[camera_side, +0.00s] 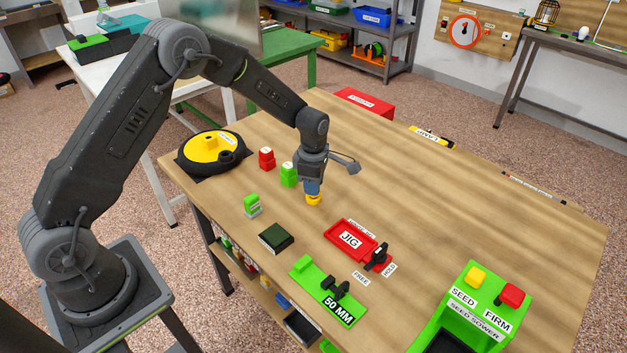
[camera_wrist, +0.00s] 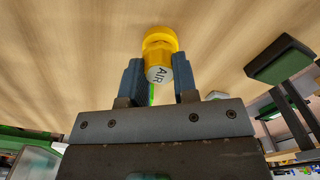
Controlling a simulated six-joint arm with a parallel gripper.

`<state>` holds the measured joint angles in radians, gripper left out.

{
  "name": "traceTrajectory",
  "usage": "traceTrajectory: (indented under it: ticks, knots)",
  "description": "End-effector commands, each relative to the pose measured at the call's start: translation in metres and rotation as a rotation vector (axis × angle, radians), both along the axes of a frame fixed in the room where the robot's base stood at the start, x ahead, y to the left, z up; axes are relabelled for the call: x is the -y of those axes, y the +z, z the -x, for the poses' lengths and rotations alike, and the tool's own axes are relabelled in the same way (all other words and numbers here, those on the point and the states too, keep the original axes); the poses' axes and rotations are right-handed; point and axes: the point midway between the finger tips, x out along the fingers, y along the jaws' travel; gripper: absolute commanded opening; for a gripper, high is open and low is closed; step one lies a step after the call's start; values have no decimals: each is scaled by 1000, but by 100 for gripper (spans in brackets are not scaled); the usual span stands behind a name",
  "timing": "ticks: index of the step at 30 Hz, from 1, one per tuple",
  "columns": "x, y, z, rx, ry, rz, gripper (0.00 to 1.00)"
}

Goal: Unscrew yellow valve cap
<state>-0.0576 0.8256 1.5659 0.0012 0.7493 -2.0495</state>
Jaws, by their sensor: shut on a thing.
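The yellow valve cap (camera_side: 313,200) is at the tips of my gripper (camera_side: 313,189), low over the wooden bench. In the wrist view the yellow cap (camera_wrist: 160,42) has a rounded yellow body and a pale end face marked AIR. The two blue-grey fingers of my gripper (camera_wrist: 160,82) stand on either side of that marked end, shut on it. My gripper points down and hides the upper part of the cap in the side view. I cannot tell whether the cap's lower end touches the bench or is just above it.
Green (camera_side: 289,175) and red (camera_side: 267,158) capped pieces stand left of my gripper, the green one close. Another green piece (camera_side: 252,204) is nearer. A red JIG tray (camera_side: 337,232) and a green 50 MM fixture (camera_side: 318,287) lie in front. The bench's right middle is clear.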

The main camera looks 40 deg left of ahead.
Motion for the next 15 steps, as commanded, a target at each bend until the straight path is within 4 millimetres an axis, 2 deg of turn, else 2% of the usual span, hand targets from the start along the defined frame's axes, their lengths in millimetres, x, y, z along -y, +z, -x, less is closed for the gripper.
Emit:
traceTrajectory:
  ticks: [9, 10, 15]
  knots:
    - [0, -8, 0, -1, 0, 0, 0]
    - [0, -8, 0, -1, 0, 1, 28]
    - [0, -8, 0, 0, 0, 0, 44]
